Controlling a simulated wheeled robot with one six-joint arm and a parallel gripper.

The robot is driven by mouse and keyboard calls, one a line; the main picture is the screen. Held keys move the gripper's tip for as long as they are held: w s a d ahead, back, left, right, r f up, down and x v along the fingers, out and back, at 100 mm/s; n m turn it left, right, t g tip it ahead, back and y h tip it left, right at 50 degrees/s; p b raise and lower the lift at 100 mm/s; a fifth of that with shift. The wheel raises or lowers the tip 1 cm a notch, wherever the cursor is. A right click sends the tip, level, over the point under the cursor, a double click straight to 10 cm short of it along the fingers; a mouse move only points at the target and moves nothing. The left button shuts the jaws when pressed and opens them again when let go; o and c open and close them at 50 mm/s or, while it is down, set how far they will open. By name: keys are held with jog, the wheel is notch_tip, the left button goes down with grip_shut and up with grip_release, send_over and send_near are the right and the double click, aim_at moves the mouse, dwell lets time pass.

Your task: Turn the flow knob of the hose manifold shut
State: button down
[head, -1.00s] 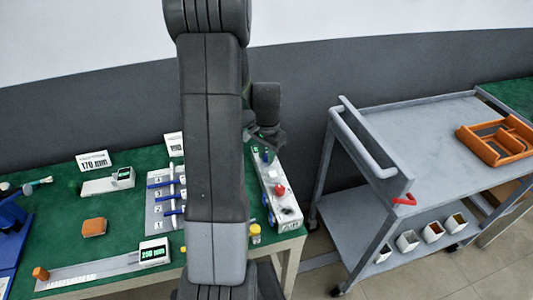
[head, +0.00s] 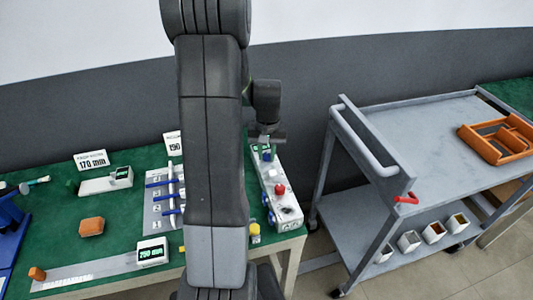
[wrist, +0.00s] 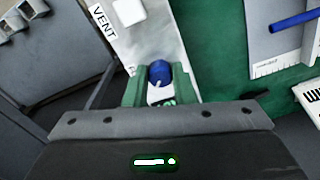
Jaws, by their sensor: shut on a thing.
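The hose manifold (head: 275,185) is a long pale box on the right end of the green table, partly hidden by my arm in the head view. It carries a red knob (head: 280,189) and blue parts. In the wrist view its pale top (wrist: 158,40) runs up from my gripper (wrist: 159,88). The green fingers are shut on a blue knob (wrist: 160,72), one finger on each side. No label on this knob is readable. In the head view my gripper (head: 267,139) is over the manifold's far end.
A "VENT" label (wrist: 102,20) is beside a pale block (wrist: 130,10) on the manifold. A grey cart (head: 420,140) with an orange tray (head: 497,139) stands to the right. A rack with blue-handled items (head: 165,195), a yellow-capped item (head: 254,233) and gauges are on the table.

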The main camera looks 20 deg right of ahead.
aim_at(268, 154)
jog(key=n, duration=0.4)
jog(key=shift+n, duration=0.3)
jog(key=n, duration=0.4)
jog(key=shift+d+b, duration=0.1)
jog(key=shift+b, duration=0.3)
jog(key=c, duration=2.2)
grip_release()
jog(key=shift+n, duration=0.3)
jog(key=c, duration=1.2)
grip_release()
notch_tip(268, 154, up, 14)
jog(key=shift+w+d+f, duration=0.1)
jog(key=shift+f, duration=0.05)
notch_tip(268, 154, down, 14)
jog(key=shift+r, duration=0.15)
